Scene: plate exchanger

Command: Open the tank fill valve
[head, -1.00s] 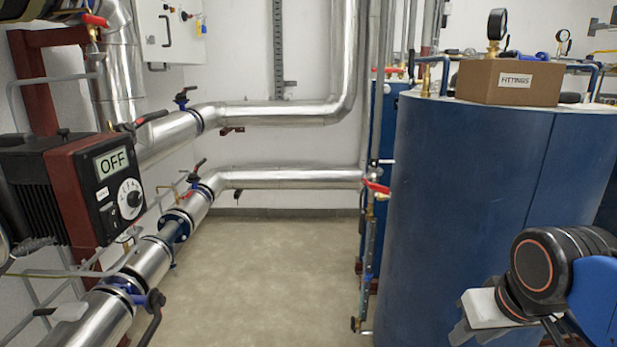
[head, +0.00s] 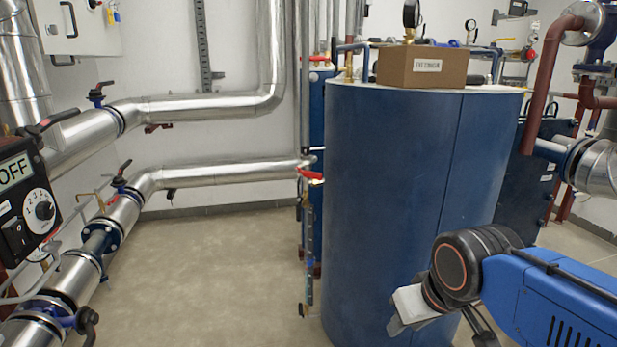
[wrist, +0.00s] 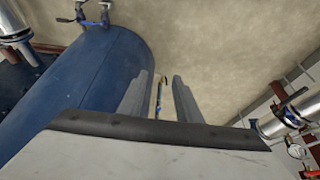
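The large blue tank (head: 390,190) stands right of centre in the head view. It also shows at upper left in the wrist view (wrist: 95,75). A valve with a red lever handle (head: 311,174) sits on thin pipework at the tank's left side. Another red handle (head: 319,59) is higher up. I cannot tell for certain which is the fill valve. My gripper (head: 404,308) is in front of the tank, low and apart from both red handles. In the wrist view its two fingers (wrist: 160,85) are spread, with nothing held between them.
Silver pipes (head: 215,175) with valves run along the left and back walls. A control unit reading OFF (head: 20,195) is at far left. A cardboard box (head: 422,68) sits on the tank. Red-brown pipes (head: 545,80) stand at right. The floor (head: 220,260) left of the tank is clear.

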